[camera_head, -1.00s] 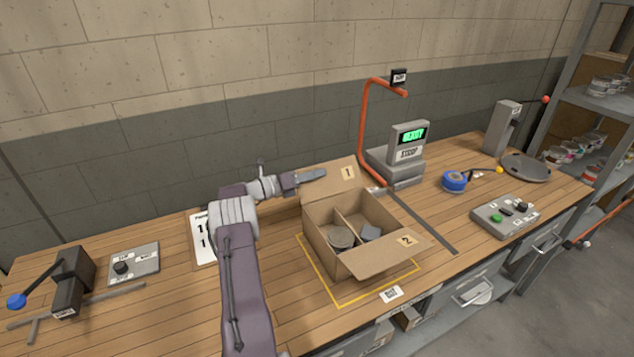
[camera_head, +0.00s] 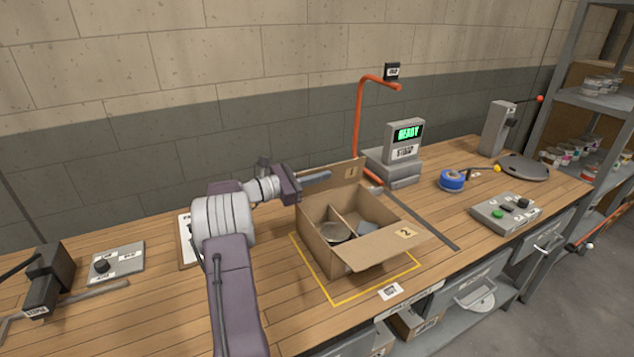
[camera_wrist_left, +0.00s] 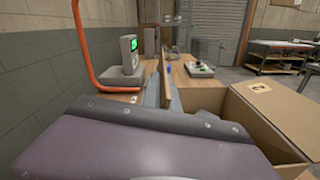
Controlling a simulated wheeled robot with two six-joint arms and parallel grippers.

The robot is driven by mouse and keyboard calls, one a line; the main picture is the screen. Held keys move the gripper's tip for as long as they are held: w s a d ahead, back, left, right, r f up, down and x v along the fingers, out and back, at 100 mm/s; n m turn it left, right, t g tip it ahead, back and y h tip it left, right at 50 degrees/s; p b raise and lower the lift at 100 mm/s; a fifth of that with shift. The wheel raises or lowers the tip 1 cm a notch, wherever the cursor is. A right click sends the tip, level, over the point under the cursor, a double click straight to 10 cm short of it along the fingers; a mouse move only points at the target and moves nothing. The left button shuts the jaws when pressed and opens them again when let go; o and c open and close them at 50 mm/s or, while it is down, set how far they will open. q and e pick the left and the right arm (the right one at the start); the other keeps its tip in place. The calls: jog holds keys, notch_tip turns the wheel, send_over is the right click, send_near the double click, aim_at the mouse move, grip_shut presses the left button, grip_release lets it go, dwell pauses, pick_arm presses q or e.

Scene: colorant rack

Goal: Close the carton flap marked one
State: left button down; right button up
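An open carton (camera_head: 322,251) stands on the bench, with gray items visible inside on both sides of a divider. Its back flap marked 1 (camera_head: 341,183) stands up steeply. The flap marked 2 (camera_head: 376,249) slopes out at the front right. My left gripper (camera_head: 318,178) is at the left part of flap one, one finger in front of it. In the left wrist view the fingers (camera_wrist_left: 163,95) are by a thin brown upright panel (camera_wrist_left: 167,72), which looks like flap one edge-on. I cannot tell whether they pinch it. My right gripper is not in view.
An orange bent post (camera_head: 357,120) and a scale with a green READY display (camera_head: 404,140) stand behind the carton. A blue tape roll (camera_head: 452,180) and a button box (camera_head: 505,213) are at the right. Yellow tape (camera_head: 345,301) outlines the carton's place.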

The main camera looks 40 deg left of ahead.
pick_arm(q)
jog(key=s+d+f+m+b, duration=0.2)
jog(key=d+f+m+b, duration=0.2)
jog(key=m+b, duration=1.1)
jog(key=shift+s+d+f+b, duration=0.35)
jog(key=shift+f+b, duration=0.45)
jog(key=shift+b, duration=2.85)
jog(key=shift+w+m, duration=0.1)
jog(key=shift+m, duration=0.2)
jog(key=c, duration=1.6)
grip_release()
jog(key=shift+d, duration=0.1)
jog(key=shift+c, duration=0.2)
